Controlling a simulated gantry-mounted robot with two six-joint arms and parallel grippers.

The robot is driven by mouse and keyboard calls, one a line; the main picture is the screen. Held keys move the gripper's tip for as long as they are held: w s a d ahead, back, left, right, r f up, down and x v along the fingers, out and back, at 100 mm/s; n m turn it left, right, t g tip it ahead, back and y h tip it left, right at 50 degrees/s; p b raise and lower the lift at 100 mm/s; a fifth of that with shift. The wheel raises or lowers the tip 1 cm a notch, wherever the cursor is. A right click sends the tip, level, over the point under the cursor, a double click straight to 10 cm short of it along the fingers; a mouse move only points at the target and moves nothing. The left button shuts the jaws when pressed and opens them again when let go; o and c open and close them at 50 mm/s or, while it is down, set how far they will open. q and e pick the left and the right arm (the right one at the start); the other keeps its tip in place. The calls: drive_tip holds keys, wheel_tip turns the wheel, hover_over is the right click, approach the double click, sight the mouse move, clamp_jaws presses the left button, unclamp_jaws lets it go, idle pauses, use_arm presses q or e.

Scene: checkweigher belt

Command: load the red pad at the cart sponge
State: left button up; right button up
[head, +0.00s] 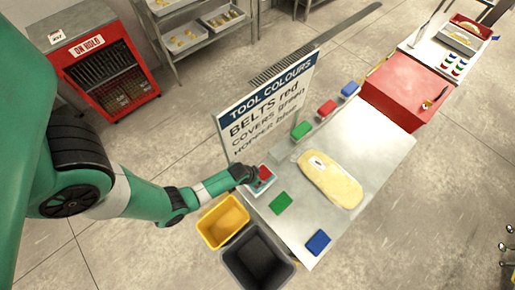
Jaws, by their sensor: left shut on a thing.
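My left gripper (258,178) reaches in from the left to the near left edge of the metal table. It is shut on a red pad (265,172), which it partly covers. The pad is at or just above the tabletop; I cannot tell if it touches. A flat green pad (281,202) and a flat blue pad (318,241) lie in line with it. Red (327,108), green (302,130) and blue (348,89) blocks stand along the table's back edge. I cannot tell which thing is the cart sponge. My right gripper is out of view.
A yellow, labelled bag-like item (330,179) lies mid-table. A tool-colours sign (265,105) stands behind; it reads BELTS red. Yellow (222,222) and dark (257,258) bins stand at the near left edge. A red box (405,86) is at the far end.

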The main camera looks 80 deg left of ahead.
sight(261, 174)
use_arm(q)
drive_tip(key=shift+f+b, duration=1)
drive_tip(key=shift+f, duration=0.2)
idle(2.0)
wheel_tip(261, 174, up, 7)
drive_tip(key=p, duration=0.7)
drive_tip(key=shift+r, duration=0.15)
